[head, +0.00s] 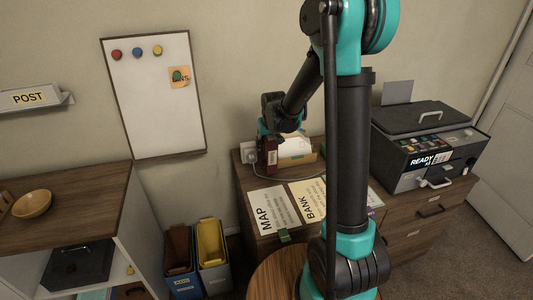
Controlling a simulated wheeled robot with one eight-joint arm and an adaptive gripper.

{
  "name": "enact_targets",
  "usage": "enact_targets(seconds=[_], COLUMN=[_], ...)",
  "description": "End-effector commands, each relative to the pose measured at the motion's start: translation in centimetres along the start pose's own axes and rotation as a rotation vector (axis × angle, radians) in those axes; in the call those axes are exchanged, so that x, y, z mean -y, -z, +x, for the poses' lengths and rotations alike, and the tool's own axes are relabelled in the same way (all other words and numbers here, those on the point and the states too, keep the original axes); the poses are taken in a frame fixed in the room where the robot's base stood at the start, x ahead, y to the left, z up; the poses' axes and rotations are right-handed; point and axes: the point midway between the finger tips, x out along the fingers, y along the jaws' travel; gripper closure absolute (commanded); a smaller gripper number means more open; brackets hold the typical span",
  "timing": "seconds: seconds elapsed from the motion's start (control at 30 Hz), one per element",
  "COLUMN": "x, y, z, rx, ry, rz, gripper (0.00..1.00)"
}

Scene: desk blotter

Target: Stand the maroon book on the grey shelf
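The maroon book (269,158) is a small dark upright shape at the back left of the wooden desk, in the head view. My gripper (267,137) is right above it, at its top end. The fingertips are too small and partly hidden, so I cannot tell whether they are closed on the book or whether it touches the desk. A pale grey wall shelf (62,99) with a POST sign is at the far left, well away from my gripper.
A holder with papers (296,150) stands right of the book, and a white wall socket (249,153) is to its left. MAP (272,210) and BANK (307,198) sheets lie in front. A printer (425,140) is at right. A wooden bowl (32,204) sits on the left cabinet (85,190).

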Motion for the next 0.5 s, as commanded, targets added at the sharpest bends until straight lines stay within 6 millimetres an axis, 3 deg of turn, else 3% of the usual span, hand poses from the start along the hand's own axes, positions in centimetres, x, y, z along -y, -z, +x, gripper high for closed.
enact_targets(seconds=[0.33, 0.5], x=[0.0, 0.0], y=[-1.3, -1.6], z=[3.3, 3.8], rx=[0.0, 0.0], ry=[0.0, 0.0], rz=[0.0, 0.0], gripper=[1.0, 1.0])
